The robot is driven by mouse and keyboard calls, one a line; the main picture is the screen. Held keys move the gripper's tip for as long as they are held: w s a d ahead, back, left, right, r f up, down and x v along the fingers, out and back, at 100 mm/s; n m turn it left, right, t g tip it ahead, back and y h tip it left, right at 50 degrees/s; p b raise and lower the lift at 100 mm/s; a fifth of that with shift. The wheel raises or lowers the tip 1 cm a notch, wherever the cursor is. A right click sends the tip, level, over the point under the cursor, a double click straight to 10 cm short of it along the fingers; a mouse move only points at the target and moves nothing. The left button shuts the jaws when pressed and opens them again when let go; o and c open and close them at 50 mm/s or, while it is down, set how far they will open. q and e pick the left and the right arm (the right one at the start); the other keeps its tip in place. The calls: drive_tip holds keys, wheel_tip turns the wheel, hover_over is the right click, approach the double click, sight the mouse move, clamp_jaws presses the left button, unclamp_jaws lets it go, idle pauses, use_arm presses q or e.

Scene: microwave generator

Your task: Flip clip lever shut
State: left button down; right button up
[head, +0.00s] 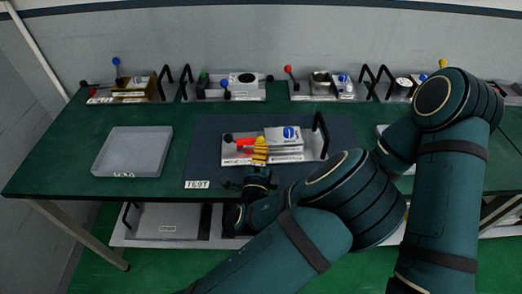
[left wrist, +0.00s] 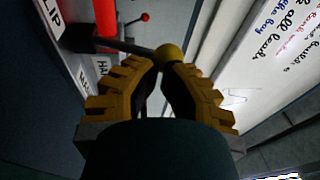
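The test fixture, a light plate (head: 310,152), lies on the dark mat marked TEST. My left gripper (head: 260,150) is at its front edge, left of a pale block (head: 284,138) with a blue mark. In the left wrist view its ridged yellow fingers (left wrist: 160,70) have their tips nearly together. A yellow ball knob (left wrist: 171,52) on a dark rod (left wrist: 125,45) is right at the fingertips; I cannot tell if they hold it. The rod runs left to a dark pivot beside a red part (left wrist: 101,16) and a partly cut "LIP" label (left wrist: 46,17). My right gripper is not visible.
An empty grey tray (head: 133,152) stands left of the mat (head: 205,150). Several fixtures with coloured knobs line the back of the green table (head: 60,150). A black handle (head: 321,134) rises at the fixture's right end. My arms cover the right side.

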sight(260, 139)
use_arm(q)
drive_tip(key=w+g+p, duration=0.1)
drive_tip(key=p, duration=0.1)
drive_tip(key=w+r+g+p, duration=0.1)
drive_tip(key=g+p, duration=0.1)
drive_tip(key=w+r+g+p, duration=0.1)
drive_tip(key=p, duration=0.2)
drive_tip(key=shift+a+r+n+y, duration=0.1)
drive_tip(key=shift+r+n+y, duration=0.05)
drive_tip(key=shift+n+y, duration=0.2)
drive_tip(key=shift+w+g+p, duration=0.3)
drive_tip(key=shift+w+g, duration=0.05)
drive_tip(key=shift+g, duration=0.15)
drive_tip(key=shift+w+n+g, duration=0.25)
drive_tip(key=shift+w+g, duration=0.2)
drive_tip(key=shift+g, duration=0.15)
drive_tip(key=shift+w, duration=0.15)
drive_tip(key=shift+w+f, duration=0.2)
drive_tip(key=shift+w, duration=0.15)
drive_tip(key=shift+a, duration=0.1)
